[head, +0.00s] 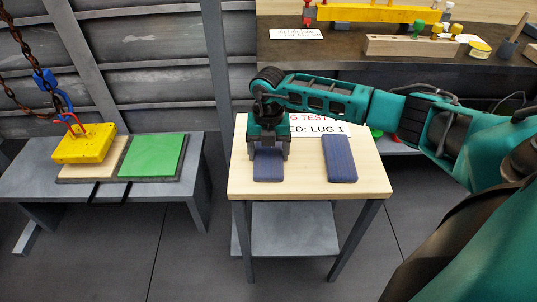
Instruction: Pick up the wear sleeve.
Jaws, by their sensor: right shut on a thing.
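Two flat dark-blue pieces, which look like the wear sleeves, are at a small wooden-topped table (300,190). The left blue wear sleeve (268,168) is under my right gripper (268,152). My right gripper points down and is shut on this sleeve at its far part, with a finger on each side. The sleeve's far end is hidden by the gripper. I cannot tell whether it touches the table. The right blue sleeve (340,158) lies flat on the table, apart from the gripper. My left gripper is not in view.
A sign with red and black text (312,128) stands behind the sleeves. A low bench (190,175) at left holds a green plate (152,155) and a yellow block (84,144) on a chain. A dark workbench (335,50) with several small parts is behind.

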